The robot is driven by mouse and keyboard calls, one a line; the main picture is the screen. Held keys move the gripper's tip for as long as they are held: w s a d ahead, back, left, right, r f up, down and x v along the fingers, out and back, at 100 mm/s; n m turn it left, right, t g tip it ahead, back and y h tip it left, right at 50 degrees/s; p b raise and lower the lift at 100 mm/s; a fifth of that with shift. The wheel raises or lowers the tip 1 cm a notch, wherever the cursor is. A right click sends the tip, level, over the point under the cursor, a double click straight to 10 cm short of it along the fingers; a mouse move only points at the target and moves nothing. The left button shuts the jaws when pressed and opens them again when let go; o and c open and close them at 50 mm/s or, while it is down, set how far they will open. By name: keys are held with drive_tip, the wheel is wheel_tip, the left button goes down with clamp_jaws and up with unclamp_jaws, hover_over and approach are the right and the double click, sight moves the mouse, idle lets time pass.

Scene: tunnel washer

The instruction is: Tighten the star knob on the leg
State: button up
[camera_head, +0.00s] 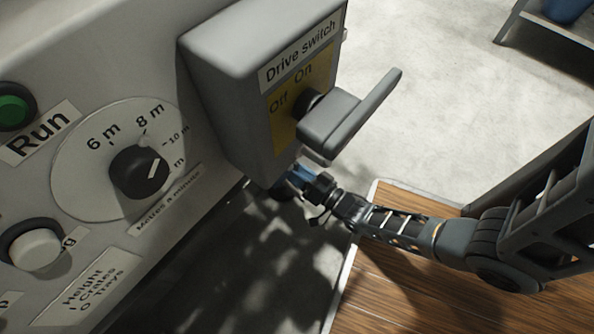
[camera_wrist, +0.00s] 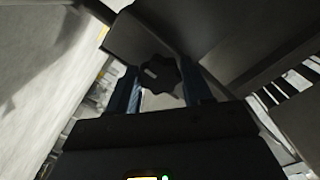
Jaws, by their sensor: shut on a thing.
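The black star knob (camera_wrist: 160,74) shows in the wrist view, with a small pale mark on its face. It sits between the two blue fingers of my gripper (camera_wrist: 160,92), which is shut on it. A grey surface lies behind the knob, in shadow; I cannot tell for sure that it is the leg. In the head view my gripper (camera_head: 291,180) reaches down below the drive switch box, its blue fingers partly in shadow.
The grey drive switch box (camera_head: 225,90) with its large lever (camera_head: 350,118) juts out just above my gripper. The control panel has a metres-a-minute dial (camera_head: 138,172), a green Run button (camera_head: 14,110) and a white button (camera_head: 36,248). Open floor (camera_head: 440,110) lies beyond.

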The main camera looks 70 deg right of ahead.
drive_tip(key=shift+f, duration=0.1)
drive_tip(key=o, duration=1)
drive_tip(key=shift+o, duration=0.2)
drive_tip(key=p+v, duration=0.1)
drive_tip(key=v, duration=0.7)
drive_tip(key=shift+w, duration=0.1)
